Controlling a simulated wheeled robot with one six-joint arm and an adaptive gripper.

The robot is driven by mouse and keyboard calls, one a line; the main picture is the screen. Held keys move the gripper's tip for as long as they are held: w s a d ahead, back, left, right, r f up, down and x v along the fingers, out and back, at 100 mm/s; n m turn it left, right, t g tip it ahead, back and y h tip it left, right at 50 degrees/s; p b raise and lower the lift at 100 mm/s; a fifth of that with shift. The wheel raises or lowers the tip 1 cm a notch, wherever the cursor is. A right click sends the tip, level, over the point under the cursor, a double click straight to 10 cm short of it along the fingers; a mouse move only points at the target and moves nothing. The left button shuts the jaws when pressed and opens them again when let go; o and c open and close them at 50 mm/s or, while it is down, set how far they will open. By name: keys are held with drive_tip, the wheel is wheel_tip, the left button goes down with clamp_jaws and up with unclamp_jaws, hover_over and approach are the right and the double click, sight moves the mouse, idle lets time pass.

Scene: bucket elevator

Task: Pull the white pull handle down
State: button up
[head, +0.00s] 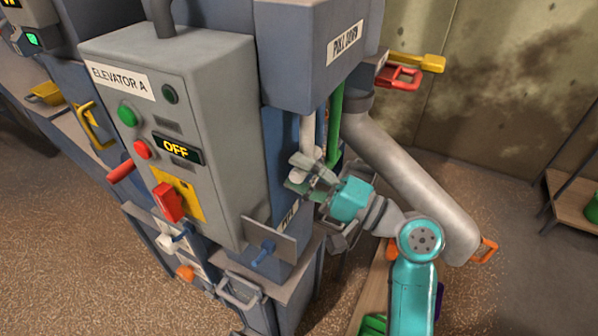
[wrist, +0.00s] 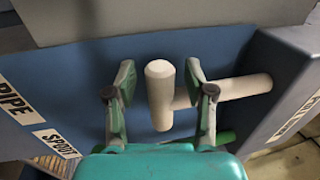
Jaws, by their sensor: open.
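The white pull handle (head: 307,132) hangs below a grey housing labelled PULL CORD, and my gripper partly covers its lower end in the head view. In the wrist view the white handle (wrist: 160,92) shows a rounded bar, with a second white bar running off to the right. My gripper (head: 299,172) is at the handle's lower end. In the wrist view my gripper (wrist: 160,78) is open, with one finger on each side of the upright white bar. A gap shows on both sides, so the fingers appear clear of it.
A green handle (head: 335,120) hangs close behind the white one. The grey control box (head: 215,110) labelled ELEVATOR A stands to the left, its display reading OFF. A thick grey pipe (head: 415,180) slopes down to the right. Red and yellow handles (head: 400,78) stick out above it.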

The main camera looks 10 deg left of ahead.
drive_tip(key=shift+w+a, duration=0.1)
drive_tip(key=shift+a, duration=0.15)
clamp_jaws()
wheel_tip(320, 180, down, 11)
drive_tip(key=shift+r, duration=0.15)
drive_tip(key=shift+c, duration=0.2)
unclamp_jaws()
drive_tip(key=shift+o, duration=0.2)
drive_tip(key=shift+r, duration=0.1)
drive_tip(key=v, duration=1.2)
